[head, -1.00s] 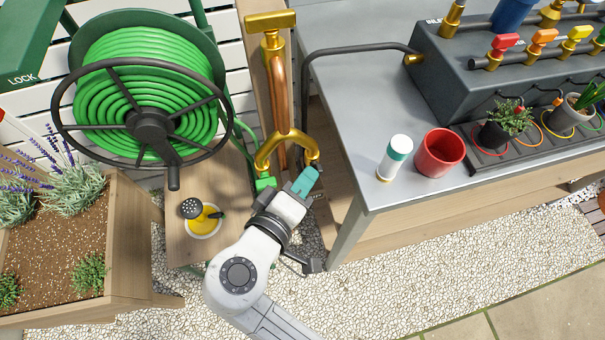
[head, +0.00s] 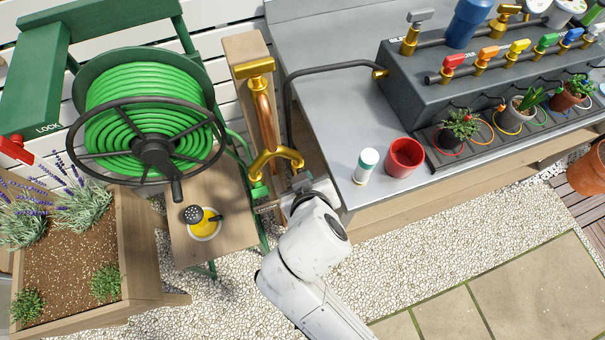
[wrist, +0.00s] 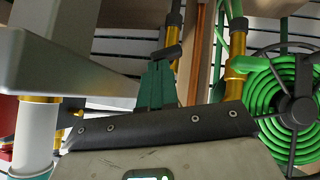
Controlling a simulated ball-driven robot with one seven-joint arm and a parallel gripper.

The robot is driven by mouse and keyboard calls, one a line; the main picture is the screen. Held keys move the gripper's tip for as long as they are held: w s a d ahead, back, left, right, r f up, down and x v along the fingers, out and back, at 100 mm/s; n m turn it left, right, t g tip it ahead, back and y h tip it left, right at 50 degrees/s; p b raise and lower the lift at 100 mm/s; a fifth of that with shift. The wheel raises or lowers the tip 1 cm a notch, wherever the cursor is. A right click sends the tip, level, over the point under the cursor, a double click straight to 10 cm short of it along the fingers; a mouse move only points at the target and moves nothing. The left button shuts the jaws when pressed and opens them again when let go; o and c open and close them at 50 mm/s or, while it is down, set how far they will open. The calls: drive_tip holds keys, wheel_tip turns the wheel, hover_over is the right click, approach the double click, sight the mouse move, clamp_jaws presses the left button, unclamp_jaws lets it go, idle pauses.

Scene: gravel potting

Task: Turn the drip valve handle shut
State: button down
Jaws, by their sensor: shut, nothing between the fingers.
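The brass tap (head: 262,110) stands on a wooden post with two curved outlets. In the wrist view, which looks upside down, a dark lever (wrist: 166,52) sits across the brass fitting (wrist: 175,66) of one outlet; it looks like the drip valve handle. My gripper (wrist: 156,68) has its teal fingers together and empty, with the tips close to this lever. I cannot tell whether they touch it.
The hose reel (head: 145,120) with its dark wheel stands left of the tap. A white bottle (head: 365,166) and a red pot (head: 405,157) stand near the grey table's (head: 335,110) front edge. A grey pipe (head: 335,68) runs toward the dark manifold (head: 430,88). Gravel lies in front.

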drive_tip(key=shift+w+d+f+p, duration=0.15)
drive_tip(key=shift+d+p, duration=0.4)
drive_tip(key=shift+p, duration=0.4)
idle(0.5)
idle(0.5)
drive_tip(key=shift+r+p, duration=0.9)
drive_tip(key=shift+p, duration=0.05)
drive_tip(key=shift+r, duration=0.1)
